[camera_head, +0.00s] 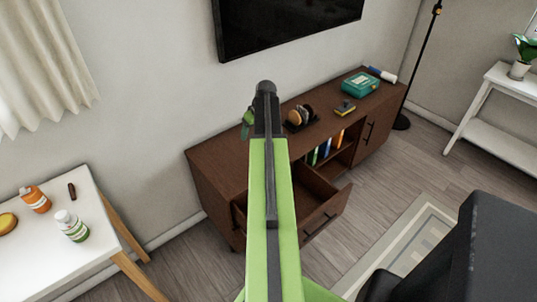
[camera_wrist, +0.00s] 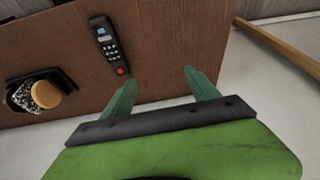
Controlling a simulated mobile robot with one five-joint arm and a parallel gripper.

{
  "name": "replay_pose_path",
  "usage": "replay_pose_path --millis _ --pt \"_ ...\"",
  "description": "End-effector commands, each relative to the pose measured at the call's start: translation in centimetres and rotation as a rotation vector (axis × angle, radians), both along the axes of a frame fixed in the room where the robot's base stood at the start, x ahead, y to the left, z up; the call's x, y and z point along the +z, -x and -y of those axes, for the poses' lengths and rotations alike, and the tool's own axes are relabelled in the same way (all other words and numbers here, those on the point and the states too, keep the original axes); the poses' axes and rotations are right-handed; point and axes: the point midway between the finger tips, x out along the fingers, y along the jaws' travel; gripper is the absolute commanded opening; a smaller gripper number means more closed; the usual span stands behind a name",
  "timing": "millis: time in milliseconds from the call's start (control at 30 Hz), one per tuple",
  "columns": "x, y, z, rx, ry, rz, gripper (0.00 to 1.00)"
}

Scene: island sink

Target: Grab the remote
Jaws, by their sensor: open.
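The remote (camera_wrist: 109,45) is a slim black handset with a small blue screen, pale keys and a red button. It lies on the brown cabinet top in the wrist view. My gripper (camera_wrist: 156,90) is open, with two green fingers apart and nothing between them. The remote is beyond the fingertips and to their left, not touching them. In the head view, my green arm reaches over the cabinet (camera_head: 222,160), and the remote is not visible there.
A holder with round discs (camera_head: 300,116) stands on the cabinet, with a yellow item (camera_head: 345,107) and teal box (camera_head: 360,84) farther right. A drawer (camera_head: 322,212) is open below. A white table (camera_head: 38,240) with bottles stands at left.

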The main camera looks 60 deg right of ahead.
Motion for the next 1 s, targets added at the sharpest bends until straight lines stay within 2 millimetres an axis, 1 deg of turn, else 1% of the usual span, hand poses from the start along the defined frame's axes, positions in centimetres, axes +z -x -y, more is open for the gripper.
replay_pose_path --millis 33,100,200,267,367,467,567,900,1000 --pt "-0.4 2.3 3.6 -0.026 0.013 0.015 0.69" --pt "-0.5 5.0 6.7 -0.044 0.032 0.029 0.69" --pt "-0.4 7.1 8.9 -0.056 0.049 0.042 0.69" --pt "-0.4 7.6 9.4 -0.058 0.053 0.044 0.69" --pt "-0.5 7.7 9.4 -0.058 0.053 0.044 0.69" --pt "-1.3 7.5 9.4 -0.058 0.053 0.044 0.69" --pt "-2.9 7.0 9.6 -0.058 0.053 0.044 0.69" --pt "-10.1 4.3 10.5 -0.058 0.052 0.043 0.69" --pt "-11.7 3.6 10.7 -0.059 0.052 0.043 0.69"
